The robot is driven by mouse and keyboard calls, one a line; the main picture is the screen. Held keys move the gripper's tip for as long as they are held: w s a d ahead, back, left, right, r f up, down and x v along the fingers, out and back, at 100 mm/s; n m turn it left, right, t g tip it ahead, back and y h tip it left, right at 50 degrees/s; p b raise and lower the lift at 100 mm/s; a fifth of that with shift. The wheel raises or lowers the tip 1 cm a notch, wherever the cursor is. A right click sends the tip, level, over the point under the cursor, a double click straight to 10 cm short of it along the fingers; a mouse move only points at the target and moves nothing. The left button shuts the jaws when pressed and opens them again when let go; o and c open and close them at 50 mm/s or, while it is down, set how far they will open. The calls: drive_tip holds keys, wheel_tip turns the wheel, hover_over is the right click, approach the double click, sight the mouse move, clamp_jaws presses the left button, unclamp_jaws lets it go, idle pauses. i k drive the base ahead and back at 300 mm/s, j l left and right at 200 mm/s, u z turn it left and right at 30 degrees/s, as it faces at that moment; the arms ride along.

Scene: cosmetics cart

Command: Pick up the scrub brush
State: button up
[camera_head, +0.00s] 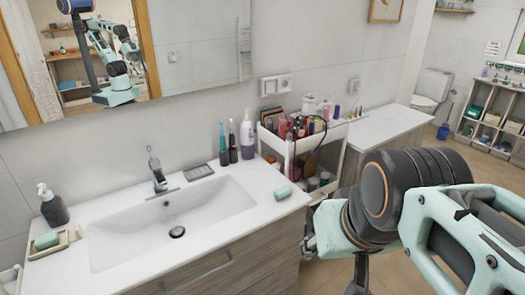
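I cannot pick out a scrub brush with certainty. The white cosmetics cart (341,129) stands right of the sink counter, packed with small bottles, tubes and brush-like items too small to tell apart. On the counter's left end, a wooden holder (62,243) carries a green block (46,240) that looks like soap. Another green block (283,192) lies near the counter's right front corner. My gripper (308,240) shows only in part, low in front of the cart and beside the counter's right end. My arm hides most of it, and its fingers cannot be made out.
The white sink counter (240,175) has a basin, a faucet (157,172) and a dark soap dispenser (52,206). A white bench (392,122) lies behind the cart. Floor shows at lower right.

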sight(281, 194)
drive_tip(key=u, duration=1)
drive_tip(key=z, duration=1)
drive_tip(key=i+l+u, duration=0.35)
drive_tip(key=i+l, duration=0.2)
drive_tip(key=i+l+u, duration=0.2)
drive_tip(key=l, duration=0.2)
drive_tip(key=i+l+u, duration=0.35)
drive_tip(key=l, duration=0.45)
drive_tip(key=i+j, duration=0.05)
